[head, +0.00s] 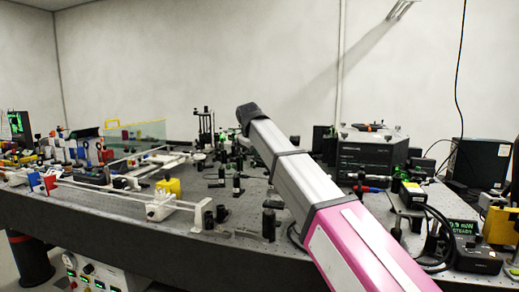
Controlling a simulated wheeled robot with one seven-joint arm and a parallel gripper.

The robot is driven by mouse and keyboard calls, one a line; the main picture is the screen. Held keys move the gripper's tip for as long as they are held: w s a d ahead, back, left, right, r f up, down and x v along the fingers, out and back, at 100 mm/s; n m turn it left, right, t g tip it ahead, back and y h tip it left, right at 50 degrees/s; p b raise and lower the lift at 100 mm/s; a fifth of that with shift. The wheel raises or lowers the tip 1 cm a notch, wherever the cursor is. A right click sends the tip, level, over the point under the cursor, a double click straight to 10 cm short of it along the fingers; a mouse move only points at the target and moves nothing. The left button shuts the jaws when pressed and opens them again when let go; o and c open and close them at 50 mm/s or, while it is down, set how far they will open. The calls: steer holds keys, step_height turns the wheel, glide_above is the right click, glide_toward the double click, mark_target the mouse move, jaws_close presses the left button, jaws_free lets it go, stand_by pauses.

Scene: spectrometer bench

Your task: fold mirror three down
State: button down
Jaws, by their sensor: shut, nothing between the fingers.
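The optical bench (120,205) carries several small dark mounts and posts, among them a post (268,222) at the front middle. I cannot tell which of them is mirror three, or whether it stands up or lies folded. My arm crosses the picture from the lower right up to the middle and covers part of the bench. Its far end is a dark joint above the middle of the bench. No gripper fingers can be made out, so my gripper is not in view.
A grey instrument box (372,155) stands at the back right, with a black box (482,162) beside it. A power meter display (462,227) and loose black cables lie at the right. Bare bench shows at the front left.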

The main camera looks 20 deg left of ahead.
steer(key=shift+s+a+f, duration=0.15)
steer(key=shift+s+f, duration=0.1)
steer(key=shift+s+a+f, duration=0.5)
steer(key=shift+s+f, duration=0.05)
steer(key=shift+f, duration=0.25)
